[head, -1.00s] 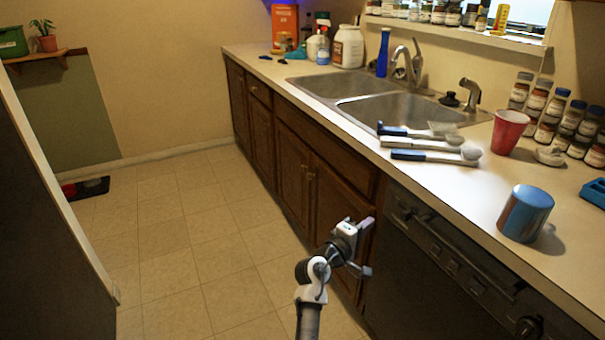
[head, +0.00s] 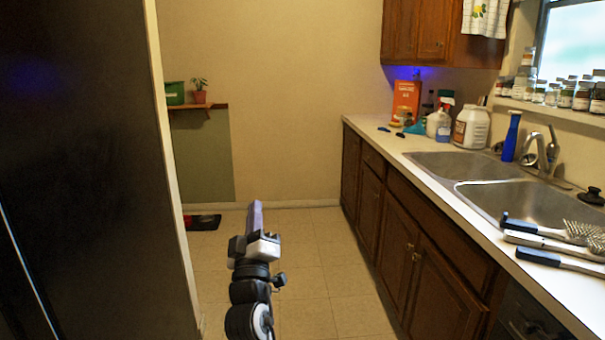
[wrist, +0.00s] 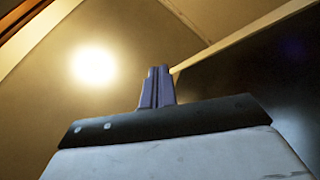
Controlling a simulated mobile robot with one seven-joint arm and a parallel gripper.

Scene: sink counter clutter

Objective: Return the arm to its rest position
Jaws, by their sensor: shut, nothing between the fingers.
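My gripper (head: 256,215) stands up in the lower middle of the head view, over the tiled floor and left of the counter. Its fingers point upward and are shut together, with nothing between them. In the wrist view the two purple-grey fingers (wrist: 157,87) are side by side and touching. They point toward the ceiling, with a bright light glow at left. My gripper touches nothing in either view.
The counter (head: 425,152) with a double sink (head: 455,165) runs along the right. Several brushes (head: 550,240) lie at its near edge. A dark tall panel (head: 75,170) stands at left. The tiled floor (head: 330,265) between is clear. A small shelf (head: 200,107) hangs on the far wall.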

